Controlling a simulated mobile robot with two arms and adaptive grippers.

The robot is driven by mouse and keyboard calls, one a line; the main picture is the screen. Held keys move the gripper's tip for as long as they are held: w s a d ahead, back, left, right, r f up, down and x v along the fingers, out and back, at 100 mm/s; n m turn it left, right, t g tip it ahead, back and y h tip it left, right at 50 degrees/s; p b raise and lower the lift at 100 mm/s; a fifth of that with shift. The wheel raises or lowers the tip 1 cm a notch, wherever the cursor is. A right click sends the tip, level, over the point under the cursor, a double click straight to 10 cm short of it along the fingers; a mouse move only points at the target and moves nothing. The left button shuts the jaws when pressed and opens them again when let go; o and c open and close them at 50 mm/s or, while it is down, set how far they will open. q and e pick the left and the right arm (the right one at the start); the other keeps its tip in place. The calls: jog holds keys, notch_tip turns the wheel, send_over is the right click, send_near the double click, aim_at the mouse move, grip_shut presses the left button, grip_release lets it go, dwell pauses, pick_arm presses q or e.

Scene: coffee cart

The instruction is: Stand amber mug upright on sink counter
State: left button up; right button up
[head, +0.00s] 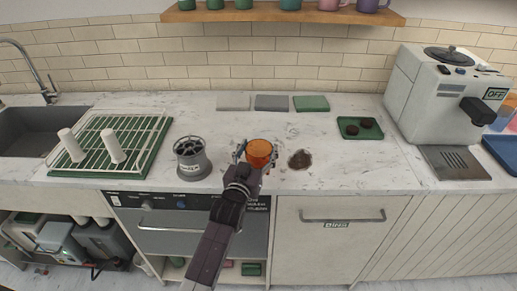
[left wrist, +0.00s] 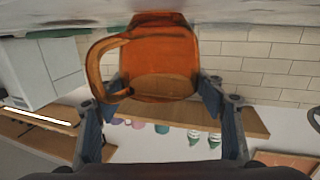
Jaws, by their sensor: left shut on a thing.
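The amber mug (head: 259,151) is at the front of the marble counter (head: 340,165), in the middle of the head view. My left gripper (head: 250,157) is shut on it. In the left wrist view, which is upside down, the mug (left wrist: 160,62) sits between the two fingers (left wrist: 160,100). Its handle (left wrist: 100,65) points to the left there. It looks roughly upright, with its base close to the counter surface. I cannot tell whether the base touches. My right gripper is not in view.
A grey slotted holder (head: 191,158) stands just left of the mug, and a brown spill (head: 300,159) lies just right. A drying rack (head: 153,140) and the sink (head: 35,128) are at left. A green tray (head: 346,133) and the coffee machine (head: 425,95) are at right.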

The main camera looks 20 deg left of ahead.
pick_arm(q)
jog(key=o, duration=1.3)
jog(key=shift+f, duration=0.15)
jog(key=shift+r, duration=0.25)
jog(key=s, duration=0.6)
jog(key=s+b, duration=0.1)
jog(key=s, duration=0.5)
jog(key=shift+d+r+b, duration=0.1)
jog(key=shift+r+b, duration=0.1)
jog(key=shift+b, duration=0.1)
